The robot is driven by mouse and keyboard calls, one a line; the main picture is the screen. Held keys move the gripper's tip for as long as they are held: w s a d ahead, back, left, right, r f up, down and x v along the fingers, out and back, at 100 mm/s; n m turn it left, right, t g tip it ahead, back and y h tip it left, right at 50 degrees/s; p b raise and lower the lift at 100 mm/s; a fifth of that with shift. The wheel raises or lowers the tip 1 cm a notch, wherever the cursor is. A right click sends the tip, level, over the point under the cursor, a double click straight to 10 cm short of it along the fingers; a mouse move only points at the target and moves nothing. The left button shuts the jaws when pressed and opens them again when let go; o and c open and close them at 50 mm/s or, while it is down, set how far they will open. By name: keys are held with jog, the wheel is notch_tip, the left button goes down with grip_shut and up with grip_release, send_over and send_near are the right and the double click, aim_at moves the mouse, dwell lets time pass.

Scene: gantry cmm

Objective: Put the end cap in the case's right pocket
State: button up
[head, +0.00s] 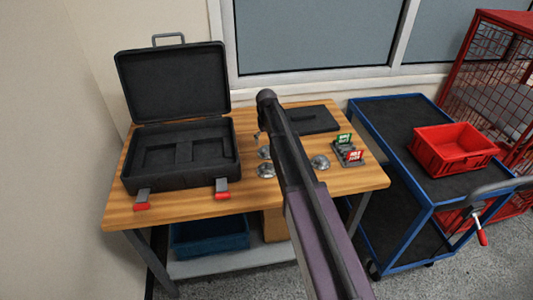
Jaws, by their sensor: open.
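The open black case (178,180) stands on the left of the wooden table, its lid raised at the back. Its dark foam insert has a left pocket (158,158) and a right pocket (209,149), which both look empty. Round grey metal parts lie right of the case: one (265,171) near my arm, one (264,153) just behind it, partly covered by my arm, and one (320,161) to the right of my arm. I cannot tell which is the end cap. My arm crosses the table's middle; my gripper is not visible, probably hidden behind it.
A dark flat pad (312,120) lies at the table's back. Small green and red signs (346,150) stand at the right. A blue cart (405,125) with a red bin (452,148) stands right of the table (270,198). The table's front strip is clear.

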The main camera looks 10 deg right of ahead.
aim_at(267, 148)
jog(key=shift+d+f+b, duration=0.1)
jog(key=shift+f+b, duration=2.05)
jog(key=shift+f, duration=0.2)
jog(key=shift+c, duration=0.2)
jog(key=c, duration=1.2)
